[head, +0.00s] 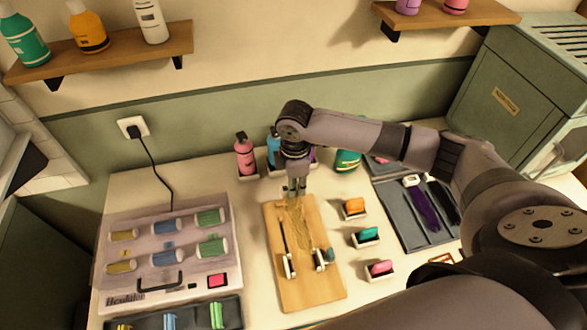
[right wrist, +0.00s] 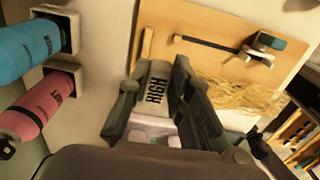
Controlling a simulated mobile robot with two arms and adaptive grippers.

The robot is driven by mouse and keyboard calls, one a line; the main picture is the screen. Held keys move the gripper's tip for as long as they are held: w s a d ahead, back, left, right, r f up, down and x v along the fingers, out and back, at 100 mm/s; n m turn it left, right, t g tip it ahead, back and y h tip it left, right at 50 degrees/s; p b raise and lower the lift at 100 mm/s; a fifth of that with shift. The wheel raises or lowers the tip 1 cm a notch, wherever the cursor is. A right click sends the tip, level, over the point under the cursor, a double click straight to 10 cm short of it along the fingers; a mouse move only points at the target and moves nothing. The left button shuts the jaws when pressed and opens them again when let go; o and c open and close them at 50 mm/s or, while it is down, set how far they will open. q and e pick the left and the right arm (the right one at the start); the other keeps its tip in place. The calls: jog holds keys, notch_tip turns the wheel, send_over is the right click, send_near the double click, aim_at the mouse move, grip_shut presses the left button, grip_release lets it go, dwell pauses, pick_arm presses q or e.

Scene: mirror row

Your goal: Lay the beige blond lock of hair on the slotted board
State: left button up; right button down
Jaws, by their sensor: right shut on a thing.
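The beige blond lock of hair (head: 299,222) hangs from my right gripper (head: 295,190) over the far half of the slotted board (head: 313,292). The right gripper is shut on the lock's white end piece, which bears the word HIGH in the right wrist view (right wrist: 158,82). The blond strands (right wrist: 245,97) spread out from the fingers across the wooden board (right wrist: 222,20). I cannot tell whether they touch it. A thin dark bar (head: 283,236) and a teal-ended fitting (head: 327,256) are on the board. My left gripper is not in view.
A pink bottle (head: 245,155) and a blue bottle (head: 273,148) stand behind the board. Small coloured blocks (head: 355,206) line its right side. A dark tray (head: 395,206) with a purple lock (head: 424,206) lies farther right. A roller case (head: 155,288) stands left.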

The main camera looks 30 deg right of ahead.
jog(key=shift+a+f, duration=0.15)
jog(key=shift+a, duration=0.05)
jog(key=shift+f, duration=0.15)
jog(key=shift+s+d+f+b, duration=0.15)
jog(key=shift+d+f+b, duration=0.1)
jog(key=shift+f+b, duration=0.5)
jog(key=shift+b, duration=0.2)
notch_tip(320, 180, down, 4)
jog(key=b, duration=0.4)
jog(key=shift+a+r, duration=0.1)
jog(key=shift+r, duration=0.15)
jog(key=shift+f, duration=1.6)
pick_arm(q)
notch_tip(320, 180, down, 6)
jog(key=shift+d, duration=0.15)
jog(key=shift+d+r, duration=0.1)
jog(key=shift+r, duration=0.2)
pick_arm(e)
jog(key=shift+f, duration=0.2)
